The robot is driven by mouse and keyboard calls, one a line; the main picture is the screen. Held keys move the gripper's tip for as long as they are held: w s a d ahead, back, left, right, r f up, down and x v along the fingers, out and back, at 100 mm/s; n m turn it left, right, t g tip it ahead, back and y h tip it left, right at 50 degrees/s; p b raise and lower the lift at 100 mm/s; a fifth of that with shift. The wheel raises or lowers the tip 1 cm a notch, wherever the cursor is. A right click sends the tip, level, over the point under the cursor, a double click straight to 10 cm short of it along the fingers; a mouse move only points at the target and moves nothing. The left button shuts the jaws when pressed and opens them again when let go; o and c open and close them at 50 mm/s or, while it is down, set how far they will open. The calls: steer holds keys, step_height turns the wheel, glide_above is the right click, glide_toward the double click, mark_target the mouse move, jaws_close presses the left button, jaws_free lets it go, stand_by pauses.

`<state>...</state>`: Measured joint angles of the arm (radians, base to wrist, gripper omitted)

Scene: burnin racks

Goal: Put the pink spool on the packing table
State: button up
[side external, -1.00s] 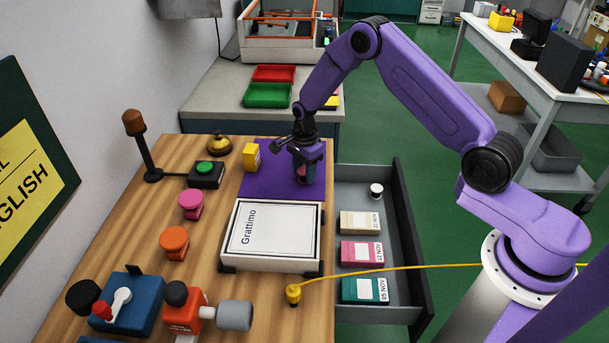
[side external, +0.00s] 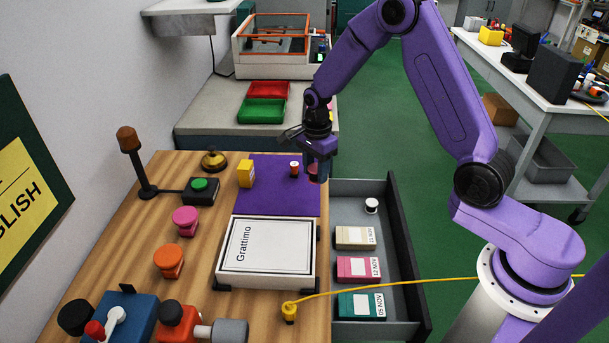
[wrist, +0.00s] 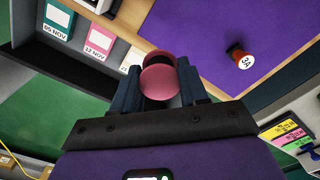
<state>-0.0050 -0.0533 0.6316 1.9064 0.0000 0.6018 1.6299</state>
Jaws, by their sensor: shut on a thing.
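My gripper (side external: 318,170) is shut on a dusky pink, round-flanged spool (side external: 313,178) above the right part of the purple mat. In the wrist view the spool (wrist: 160,84) sits between the two dark fingers, with a dark gap between its flanges. A brighter pink spool-shaped piece (side external: 185,220) stands on the wooden table (side external: 215,250), left of the white Grattimo box, with a similar orange piece (side external: 169,260) in front of it. No label shows which surface is the packing table.
An open grey drawer (side external: 405,255) at right holds dated boxes and a white-topped item. A yellow cable (side external: 400,285) crosses the drawer. The Grattimo box (side external: 268,247) fills the table's middle.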

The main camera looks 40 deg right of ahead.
steer(key=s+d+r+n, duration=0.1)
steer(key=s+n, duration=0.5)
steer(key=n, duration=0.3)
steer(key=s+d+r+n, duration=0.1)
steer(key=s+r+n, duration=0.1)
steer(key=s+n, duration=0.4)
steer(key=n, duration=0.3)
steer(key=shift+r, duration=0.25)
steer(key=w+f, duration=0.1)
steer(key=w, duration=0.3)
steer(key=w+a+f, duration=0.1)
steer(key=w, duration=0.3)
steer(key=w+a+f, duration=0.1)
steer(key=w, duration=0.3)
steer(key=shift+w+f, duration=0.3)
steer(key=shift+f, duration=0.05)
glide_above(299, 195)
steer(key=s, duration=0.1)
step_height(299, 195, down, 5)
steer(key=shift+f, duration=0.1)
steer(key=shift+w+f, duration=0.25)
steer(key=shift+f, duration=0.05)
steer(key=shift+w+f, duration=0.2)
steer(key=shift+f, duration=1.5)
